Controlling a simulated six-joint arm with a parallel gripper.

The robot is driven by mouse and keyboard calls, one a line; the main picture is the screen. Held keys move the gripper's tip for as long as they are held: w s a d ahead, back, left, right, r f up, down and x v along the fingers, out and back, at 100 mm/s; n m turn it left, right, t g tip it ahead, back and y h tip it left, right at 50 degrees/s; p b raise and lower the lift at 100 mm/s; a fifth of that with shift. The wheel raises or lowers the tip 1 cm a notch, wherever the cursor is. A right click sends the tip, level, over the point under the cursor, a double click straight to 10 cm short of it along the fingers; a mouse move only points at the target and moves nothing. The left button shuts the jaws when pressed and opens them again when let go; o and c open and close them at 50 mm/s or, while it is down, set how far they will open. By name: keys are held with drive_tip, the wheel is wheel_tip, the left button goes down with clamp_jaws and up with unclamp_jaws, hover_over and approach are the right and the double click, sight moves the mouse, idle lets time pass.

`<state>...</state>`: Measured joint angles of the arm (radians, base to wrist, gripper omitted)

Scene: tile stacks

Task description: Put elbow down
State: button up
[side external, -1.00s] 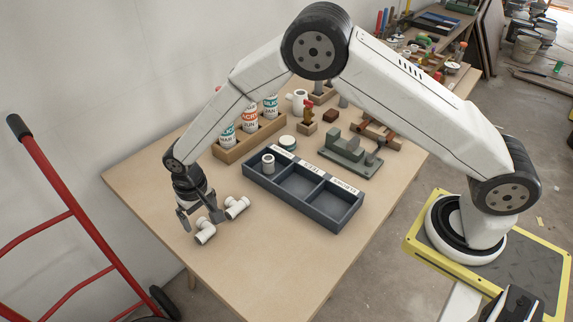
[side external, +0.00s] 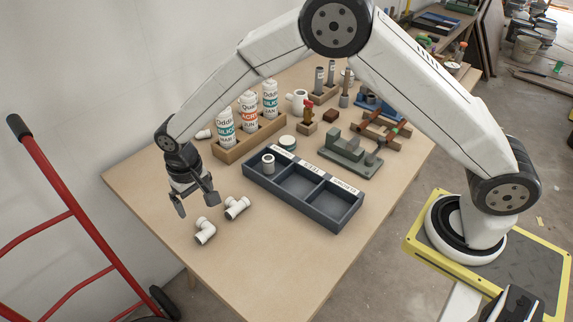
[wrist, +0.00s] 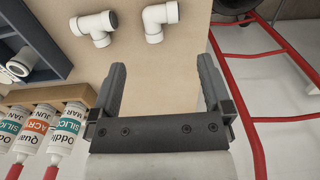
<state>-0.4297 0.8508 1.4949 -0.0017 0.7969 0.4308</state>
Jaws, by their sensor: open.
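A white pipe elbow (side external: 205,230) lies on the bench top near its left edge; it also shows at the top of the wrist view (wrist: 160,20). A white tee-shaped fitting (side external: 237,207) lies just right of it, at the upper left in the wrist view (wrist: 93,28). My gripper (side external: 196,205) is open and empty, pointing down above the bench, a little behind and above the elbow. In the wrist view its fingers (wrist: 162,70) are spread wide with only bare bench between them. Nothing touches the jaws.
A dark tray (side external: 302,209) with three labelled compartments stands right of the fittings; a grey-white coupling (side external: 268,163) is in its left compartment. Cartridges in a wooden rack (side external: 236,149) stand behind. A red hand truck (side external: 75,210) is left of the bench. The bench front is clear.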

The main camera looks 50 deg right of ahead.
drive_tip(key=shift+d, duration=0.1)
drive_tip(key=s+d+r+t, duration=0.1)
drive_tip(key=s+d+r, duration=0.2)
drive_tip(key=d, duration=0.3)
drive_tip(key=s+d+r, duration=0.4)
drive_tip(key=d, duration=0.3)
drive_tip(key=s+d+r+t, duration=0.1)
drive_tip(key=s+d, duration=0.7)
drive_tip(key=s, duration=0.4)
drive_tip(key=shift+s+d+t, duration=0.2)
drive_tip(key=shift+d+t, duration=0.05)
drive_tip(key=shift+t, duration=0.05)
